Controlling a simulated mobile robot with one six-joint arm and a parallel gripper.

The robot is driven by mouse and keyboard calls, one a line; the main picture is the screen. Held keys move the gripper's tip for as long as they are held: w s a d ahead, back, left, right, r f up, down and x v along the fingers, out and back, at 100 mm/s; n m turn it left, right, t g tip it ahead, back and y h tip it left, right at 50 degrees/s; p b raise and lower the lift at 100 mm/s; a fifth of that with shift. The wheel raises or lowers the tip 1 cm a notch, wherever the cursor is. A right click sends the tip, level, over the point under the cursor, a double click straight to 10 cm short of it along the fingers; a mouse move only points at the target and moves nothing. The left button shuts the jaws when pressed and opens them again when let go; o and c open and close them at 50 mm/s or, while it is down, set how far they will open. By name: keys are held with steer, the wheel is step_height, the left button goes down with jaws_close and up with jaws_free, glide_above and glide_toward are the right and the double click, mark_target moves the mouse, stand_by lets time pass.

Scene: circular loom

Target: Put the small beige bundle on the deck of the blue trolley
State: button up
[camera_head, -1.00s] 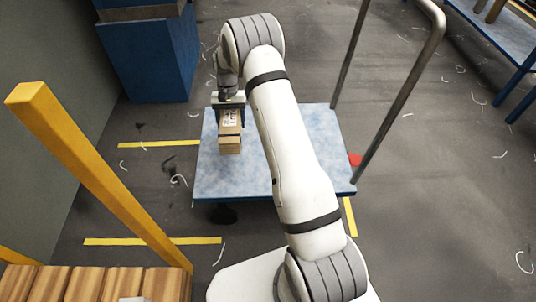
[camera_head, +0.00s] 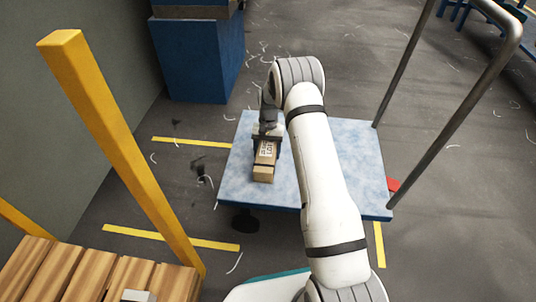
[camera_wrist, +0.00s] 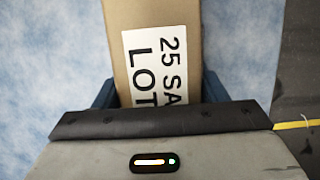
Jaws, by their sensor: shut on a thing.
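The small beige bundle (camera_head: 263,172) has a white printed label. It is at the left part of the blue trolley's deck (camera_head: 340,170) in the head view; I cannot tell whether it touches the deck. My gripper (camera_head: 267,138) is shut on the bundle from its far end. In the wrist view the bundle (camera_wrist: 115,20) runs up from between the jaws, with its label reading "25 SA" and "LOT". The mottled blue deck (camera_wrist: 50,60) shows behind it, and the bundle's gripped end is hidden by the gripper body.
The trolley's grey metal handle (camera_head: 470,95) rises at the right. A yellow post (camera_head: 120,150) and a slatted wooden pallet (camera_head: 75,275) are at the left. A blue cabinet (camera_head: 192,60) stands behind. Most of the deck is bare; yellow tape and scraps lie on the floor.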

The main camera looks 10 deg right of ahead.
steer(key=shift+f, duration=0.15)
steer(key=o, duration=1.3)
